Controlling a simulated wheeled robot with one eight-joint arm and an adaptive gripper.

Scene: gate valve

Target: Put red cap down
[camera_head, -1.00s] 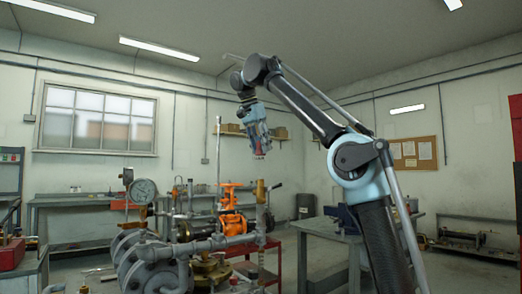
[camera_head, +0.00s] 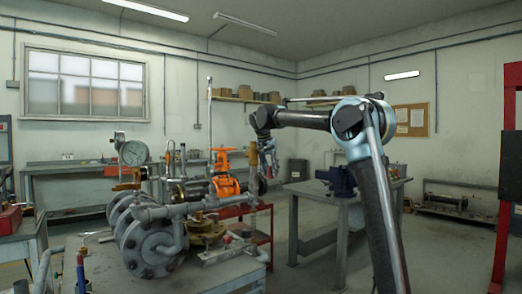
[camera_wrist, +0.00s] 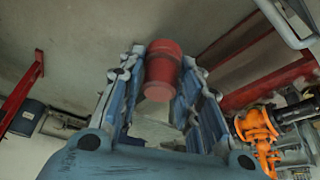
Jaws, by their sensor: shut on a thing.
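The red cap (camera_wrist: 162,72) shows in the wrist view, between the two blue fingers of my gripper (camera_wrist: 165,82). The fingers are shut on its sides, and its narrower end faces the camera. In the head view my arm reaches out and bends down behind the upright brass-topped pipe. The orange gate valve (camera_head: 224,178) stands among the pipework in the head view, left of my arm's end. It also shows at the right of the wrist view (camera_wrist: 258,130), apart from the cap.
A grey bench (camera_head: 205,275) bears grey pipework (camera_head: 150,240) and a pressure gauge (camera_head: 133,153). A red table (camera_head: 262,222) stands behind it. A bench with a blue vise (camera_head: 340,180) is at right. Open floor lies between the benches.

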